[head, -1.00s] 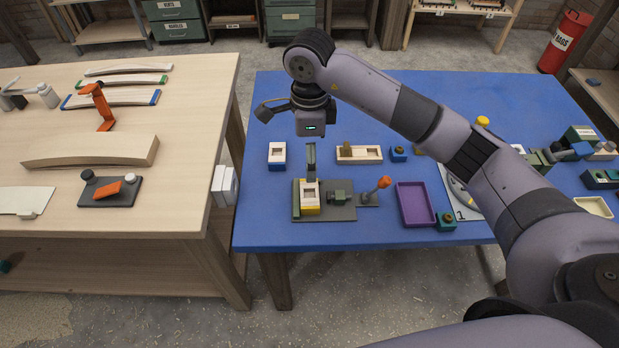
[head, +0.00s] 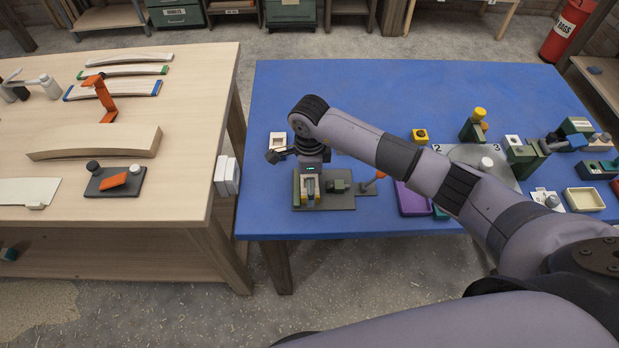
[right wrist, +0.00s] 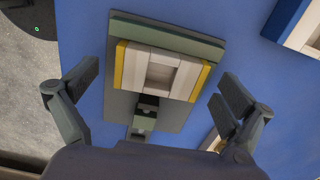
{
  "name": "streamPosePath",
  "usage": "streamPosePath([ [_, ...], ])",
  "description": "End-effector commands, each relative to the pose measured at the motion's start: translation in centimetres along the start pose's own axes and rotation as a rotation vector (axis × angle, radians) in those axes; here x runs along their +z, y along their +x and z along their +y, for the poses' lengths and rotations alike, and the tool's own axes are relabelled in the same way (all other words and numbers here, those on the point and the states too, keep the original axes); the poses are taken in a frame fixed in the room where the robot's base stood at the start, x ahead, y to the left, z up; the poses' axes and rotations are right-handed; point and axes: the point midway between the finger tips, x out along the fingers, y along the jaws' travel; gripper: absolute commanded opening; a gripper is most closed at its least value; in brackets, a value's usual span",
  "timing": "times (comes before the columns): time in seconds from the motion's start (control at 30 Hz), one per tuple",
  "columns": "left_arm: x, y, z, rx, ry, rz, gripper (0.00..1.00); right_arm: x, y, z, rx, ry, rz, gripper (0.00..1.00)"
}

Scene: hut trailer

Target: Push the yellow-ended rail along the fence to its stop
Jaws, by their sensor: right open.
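The yellow-ended rail (right wrist: 147,70) is a pale block with a square recess and a yellow face at each end. It lies on a grey-green base plate (right wrist: 175,112) beside a raised green strip that looks like the fence (right wrist: 170,36). In the head view the base plate (head: 340,203) is on the blue table and my right gripper hides most of the rail. My right gripper (head: 310,190) points down over it. In the right wrist view my right gripper (right wrist: 158,88) is open, with fingers spread beyond both yellow ends, apparently apart from them. I cannot make out the stop. My left gripper is out of view.
A dark green clamp block (head: 338,186) and an orange-knobbed lever (head: 380,175) sit right of the rail. A blue-ended block (head: 278,140) stands behind. A purple tray (head: 410,205) lies right, partly under my arm. The table's back left is clear.

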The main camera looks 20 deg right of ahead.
Motion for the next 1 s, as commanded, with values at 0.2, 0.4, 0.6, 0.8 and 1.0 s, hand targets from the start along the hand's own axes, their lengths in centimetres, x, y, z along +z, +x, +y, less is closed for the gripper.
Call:
streamPosePath([
  [0.2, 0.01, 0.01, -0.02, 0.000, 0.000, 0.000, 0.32, 0.00, -0.01, -0.01, 0.000, 0.000, 0.000, 0.96],
  [0.4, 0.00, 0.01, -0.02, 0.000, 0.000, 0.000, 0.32, -0.01, -0.03, -0.02, 0.000, 0.001, 0.000, 0.83],
  [0.6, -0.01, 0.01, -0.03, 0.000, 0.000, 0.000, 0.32, -0.01, -0.04, -0.02, 0.000, 0.001, 0.000, 0.70],
  [0.8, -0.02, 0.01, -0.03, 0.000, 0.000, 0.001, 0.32, -0.02, -0.05, -0.02, 0.000, 0.001, 0.000, 0.56],
  [1.0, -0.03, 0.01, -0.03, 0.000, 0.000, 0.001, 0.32, -0.02, -0.04, -0.02, 0.000, 0.001, 0.000, 0.78],
])
